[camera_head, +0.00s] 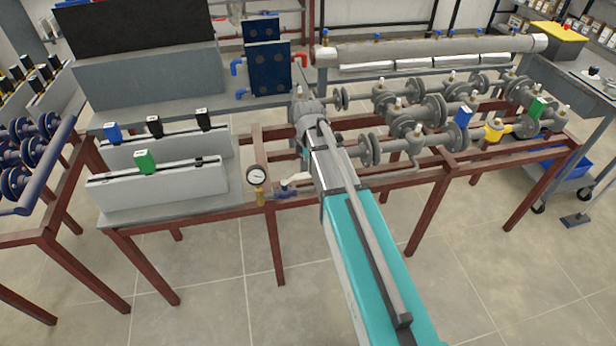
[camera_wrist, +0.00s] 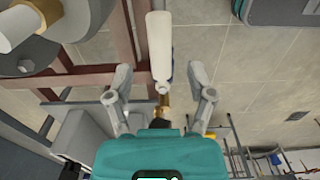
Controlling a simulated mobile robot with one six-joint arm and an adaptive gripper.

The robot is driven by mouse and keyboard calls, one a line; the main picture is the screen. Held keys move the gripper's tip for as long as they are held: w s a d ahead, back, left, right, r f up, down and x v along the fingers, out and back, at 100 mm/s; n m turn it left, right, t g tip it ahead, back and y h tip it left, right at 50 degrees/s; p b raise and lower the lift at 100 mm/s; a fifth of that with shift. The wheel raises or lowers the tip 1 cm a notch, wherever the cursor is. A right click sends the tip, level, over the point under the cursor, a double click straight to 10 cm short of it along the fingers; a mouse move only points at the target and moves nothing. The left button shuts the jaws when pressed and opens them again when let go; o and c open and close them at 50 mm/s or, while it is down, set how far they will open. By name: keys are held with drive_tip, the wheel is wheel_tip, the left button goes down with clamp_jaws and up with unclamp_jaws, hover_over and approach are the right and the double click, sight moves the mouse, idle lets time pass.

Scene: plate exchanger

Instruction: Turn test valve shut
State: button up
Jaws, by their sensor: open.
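The test valve (camera_head: 288,188) is a small valve with a white lever and a bit of blue, at the front rail of the brown frame in the head view. A round pressure gauge (camera_head: 257,175) on a brass fitting stands left of it. In the wrist view the white lever (camera_wrist: 160,45) runs lengthwise between and beyond the fingertips, with a brass piece (camera_wrist: 162,98) nearer the palm. My gripper (camera_wrist: 159,75) is open, one finger on each side of the lever, with visible gaps. In the head view my arm hides the gripper.
Grey flanged pipework (camera_head: 420,110) fills the frame to the right, with a yellow valve (camera_head: 494,131) farther along. White panels with coloured knobs (camera_head: 155,183) stand at left. Brown rails (camera_wrist: 90,77) and grey flanges (camera_wrist: 45,50) are close to the gripper. The front floor is clear.

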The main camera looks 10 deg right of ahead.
sight(300, 178)
drive_tip(key=shift+f+b, duration=1.65)
drive_tip(key=shift+f, duration=0.3)
clamp_jaws()
drive_tip(key=shift+a, duration=0.1)
